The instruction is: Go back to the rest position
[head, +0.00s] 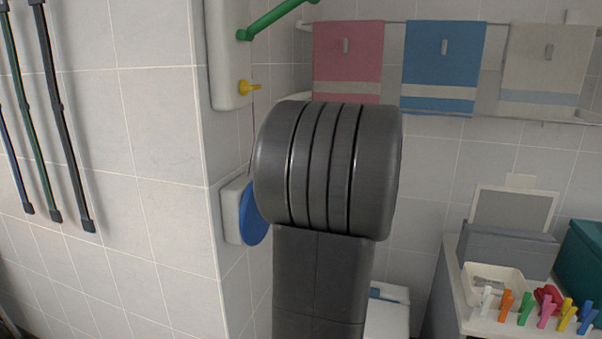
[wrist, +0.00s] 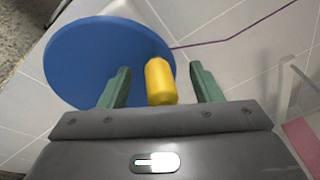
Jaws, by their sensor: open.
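My gripper (wrist: 158,70) shows in the wrist view with its two green fingers apart. A yellow cylinder (wrist: 161,82) stands between the fingers, with a gap on each side. It appears to be a handle on the blue disc (wrist: 95,55) behind it. In the head view the blue disc (head: 254,214) is mounted on a white wall box (head: 231,212), partly covered by my grey arm. My gripper is hidden behind my arm there.
A white wall unit (head: 225,50) carries a yellow knob (head: 250,87) and a green bar (head: 278,18). A thin cord runs below the knob. Pink (head: 348,60), blue (head: 443,60) and pale (head: 545,65) towels hang at the back. Colored pegs (head: 526,308) stand at right.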

